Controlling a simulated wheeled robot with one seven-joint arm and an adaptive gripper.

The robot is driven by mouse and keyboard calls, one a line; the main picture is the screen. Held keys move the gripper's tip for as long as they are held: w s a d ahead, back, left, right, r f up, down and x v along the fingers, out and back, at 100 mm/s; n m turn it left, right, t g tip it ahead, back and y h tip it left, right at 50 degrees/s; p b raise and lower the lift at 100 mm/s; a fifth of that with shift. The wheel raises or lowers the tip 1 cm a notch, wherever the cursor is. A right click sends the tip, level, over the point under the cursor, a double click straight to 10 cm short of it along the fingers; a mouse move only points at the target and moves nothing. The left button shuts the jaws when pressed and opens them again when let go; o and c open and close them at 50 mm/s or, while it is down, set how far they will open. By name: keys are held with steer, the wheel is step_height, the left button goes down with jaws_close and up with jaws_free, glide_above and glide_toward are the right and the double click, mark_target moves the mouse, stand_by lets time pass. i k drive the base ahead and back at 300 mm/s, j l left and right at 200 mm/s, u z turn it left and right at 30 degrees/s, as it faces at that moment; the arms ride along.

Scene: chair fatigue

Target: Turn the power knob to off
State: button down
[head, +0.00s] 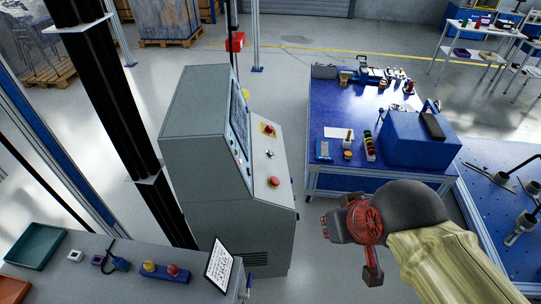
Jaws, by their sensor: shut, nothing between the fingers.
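A grey control console (200,150) stands left of centre, its sloped panel facing right. A red control on a yellow plate (268,130) sits high on this panel and looks like a rotary switch. Below it are a small dark-and-silver control (270,154) and a red round button (274,181). I cannot tell for certain which is the power knob, nor read its setting. My gripper (352,225), dark red and black, is right of the console, apart from it in the picture. It is shut and empty.
A blue workbench (335,105) with a blue box (415,140) stands behind my gripper. A grey bench (130,285) with trays and buttons is at lower left. Another blue table (490,190) is at right. Open floor lies between console and workbench.

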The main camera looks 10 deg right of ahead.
mark_target(269, 130)
steer(key=i+l+u, duration=0.1)
steer(key=i+l, duration=0.15)
steer(key=i, duration=0.25)
steer(key=i+l, duration=0.25)
steer(key=i, duration=0.25)
steer(key=u, duration=0.05)
